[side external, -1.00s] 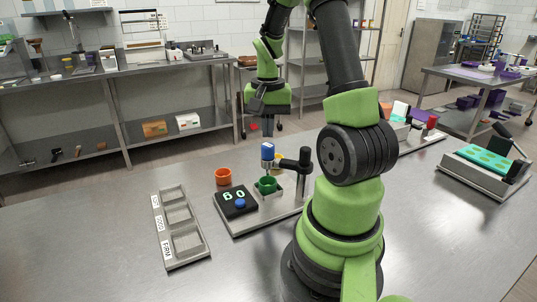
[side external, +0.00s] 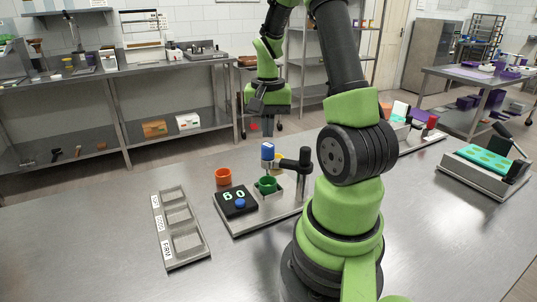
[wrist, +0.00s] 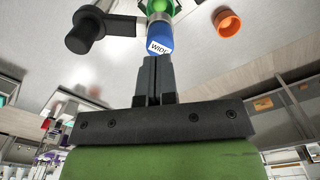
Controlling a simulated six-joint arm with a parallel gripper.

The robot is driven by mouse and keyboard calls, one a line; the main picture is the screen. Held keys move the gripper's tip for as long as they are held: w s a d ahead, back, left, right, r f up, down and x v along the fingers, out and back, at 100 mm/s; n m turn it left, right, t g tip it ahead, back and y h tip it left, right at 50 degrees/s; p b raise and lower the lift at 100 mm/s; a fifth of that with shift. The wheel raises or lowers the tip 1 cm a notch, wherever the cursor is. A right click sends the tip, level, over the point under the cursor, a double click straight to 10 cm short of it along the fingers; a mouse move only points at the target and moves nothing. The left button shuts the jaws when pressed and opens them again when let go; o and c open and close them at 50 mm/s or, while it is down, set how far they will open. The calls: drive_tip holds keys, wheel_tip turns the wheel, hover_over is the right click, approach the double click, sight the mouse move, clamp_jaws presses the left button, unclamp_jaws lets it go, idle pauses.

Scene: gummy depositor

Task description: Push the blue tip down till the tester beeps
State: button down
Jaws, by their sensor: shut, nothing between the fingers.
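The blue tip (side external: 268,152) is a short blue cap with a pale mark on its side. It sits upright on the tester's arm, above a green cup (side external: 267,184). In the wrist view the blue tip (wrist: 159,38) carries a white label, partly readable as "WIDE". My gripper (wrist: 154,60) is shut and empty, its fingertips close to the blue tip. In the side view my gripper (side external: 268,134) is above the tip; whether they touch is unclear. The tester (side external: 236,202) has a black box with a lit display, seemingly "60", and a blue button.
An orange cup (side external: 223,176) stands behind the display box. A grey tray (side external: 186,244) with labelled compartments lies to the left. The tester's black post (side external: 305,160) rises right of the tip. A device with a teal mould (side external: 485,160) stands at the far right.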

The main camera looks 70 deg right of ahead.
sight(268, 145)
drive_tip(key=shift+f, duration=1.9)
drive_tip(key=shift+r, duration=3.5)
drive_tip(key=shift+a+r, duration=0.1)
drive_tip(key=shift+a, duration=0.05)
drive_tip(key=w+a+r+n+t, duration=0.3)
drive_tip(key=a+r+n, duration=0.3)
drive_tip(key=a, duration=0.5)
drive_tip(key=s+a+r+n+t+y, duration=0.1)
drive_tip(key=s+a+r+n+t, duration=0.1)
drive_tip(key=a, duration=0.4)
drive_tip(key=s+a+r+n+t+y, duration=0.1)
drive_tip(key=s+a+r+n+t, duration=0.1)
drive_tip(key=a, duration=0.4)
drive_tip(key=shift+s+r+n, duration=0.35)
drive_tip(key=shift+s+n, duration=0.15)
drive_tip(key=shift+s, duration=0.7)
